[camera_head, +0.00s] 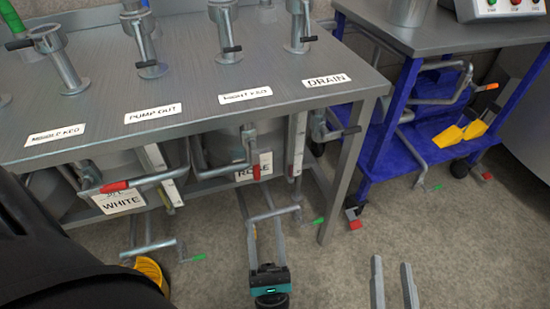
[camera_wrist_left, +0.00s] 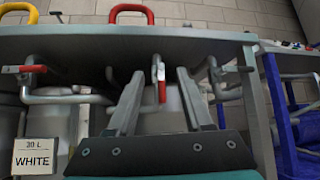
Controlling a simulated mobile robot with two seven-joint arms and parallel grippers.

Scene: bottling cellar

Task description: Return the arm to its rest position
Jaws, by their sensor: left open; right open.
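My left gripper (camera_head: 263,222) is in front of the steel bench, low over the floor, its two fingers apart and pointing at the bench's underside. In the left wrist view my left gripper (camera_wrist_left: 160,78) shows nothing between its fingers; a pipe with a red handle (camera_wrist_left: 162,82) is beyond them. My right gripper (camera_head: 391,264) shows only as two separated fingers at the bottom edge, over bare floor and empty. The rest of the right arm is out of view.
The steel bench (camera_head: 190,105) has labelled pipe fittings on top and pipes with a red lever (camera_head: 115,187) below. A keg label reads WHITE (camera_head: 120,202). The floor (camera_head: 450,245) at lower right is clear.

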